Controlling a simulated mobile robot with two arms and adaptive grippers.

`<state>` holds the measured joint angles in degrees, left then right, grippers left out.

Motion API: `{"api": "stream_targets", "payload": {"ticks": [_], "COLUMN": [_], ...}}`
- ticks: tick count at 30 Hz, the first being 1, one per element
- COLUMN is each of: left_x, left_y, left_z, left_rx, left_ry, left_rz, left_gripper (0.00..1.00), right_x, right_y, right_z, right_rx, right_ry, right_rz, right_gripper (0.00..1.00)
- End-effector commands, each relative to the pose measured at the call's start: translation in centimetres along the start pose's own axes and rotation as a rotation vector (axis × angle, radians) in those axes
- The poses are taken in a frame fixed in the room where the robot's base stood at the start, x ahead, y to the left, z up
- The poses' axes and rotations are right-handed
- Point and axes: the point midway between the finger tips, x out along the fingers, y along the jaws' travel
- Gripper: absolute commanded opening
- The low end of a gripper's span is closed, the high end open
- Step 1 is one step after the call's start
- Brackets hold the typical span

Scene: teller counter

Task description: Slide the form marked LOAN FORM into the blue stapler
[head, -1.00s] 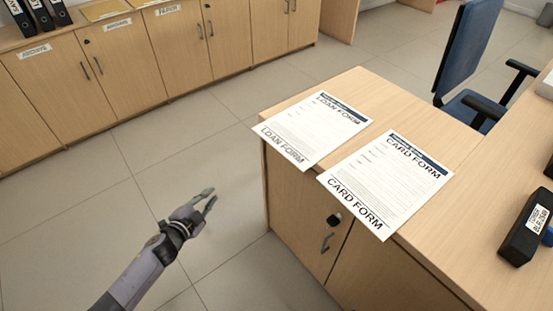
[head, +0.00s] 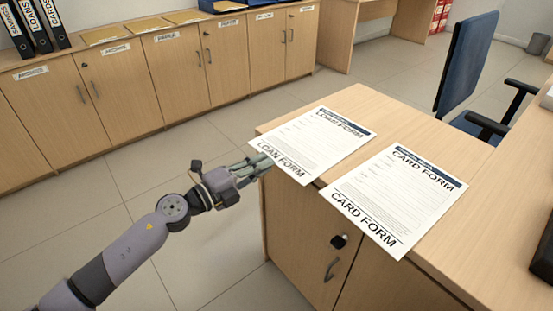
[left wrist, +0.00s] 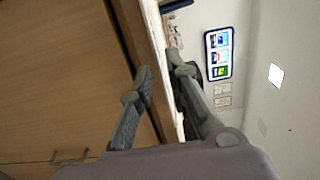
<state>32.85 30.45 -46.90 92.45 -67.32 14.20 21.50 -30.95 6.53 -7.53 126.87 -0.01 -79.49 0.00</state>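The LOAN FORM (head: 318,142), a white sheet with a dark blue header, lies on the wooden counter, its near edge jutting over the left edge. The CARD FORM (head: 392,200) lies to its right, also jutting out. My left gripper (head: 258,166) is at the LOAN FORM's overhanging left corner. In the left wrist view its two fingers (left wrist: 161,68) are apart, with a pale thin strip, seemingly the form edge-on, between them; contact is not clear. No blue stapler can be made out now. My right gripper is not in view.
The counter (head: 375,98) has a cupboard with a handle below it. A dark object (head: 544,248) is cut off at the right edge. A blue chair (head: 468,62) stands behind. Low cabinets (head: 180,72) with binders line the back left, with open floor between.

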Motion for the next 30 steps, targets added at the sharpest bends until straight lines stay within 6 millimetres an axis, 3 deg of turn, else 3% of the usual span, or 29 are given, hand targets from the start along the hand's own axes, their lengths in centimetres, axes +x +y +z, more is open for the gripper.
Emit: {"api": "stream_targets", "payload": {"ticks": [3, 6, 12, 22, 30], "left_x": [1.8, 2.8, 4.0, 4.2, 4.2], "left_y": [-0.1, -0.2, -0.1, 0.0, 0.0], "left_z": [0.0, 0.0, 0.0, 0.0, 0.0], "left_rx": [0.0, -0.002, 0.0, 0.0, -0.001], "left_ry": [0.0, 0.0, 0.0, -0.001, -0.001], "left_rz": [-0.001, 0.0, 0.0, 0.001, 0.001], "left_gripper": [0.16, 0.16, 0.16, 0.16, 0.07], "right_x": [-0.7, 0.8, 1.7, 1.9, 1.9], "right_y": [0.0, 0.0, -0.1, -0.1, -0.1], "right_z": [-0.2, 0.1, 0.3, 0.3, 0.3], "right_rx": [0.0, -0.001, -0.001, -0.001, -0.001], "right_ry": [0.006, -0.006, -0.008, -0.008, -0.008], "right_rz": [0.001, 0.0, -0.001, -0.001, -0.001], "right_gripper": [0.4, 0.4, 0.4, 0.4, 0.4]}}
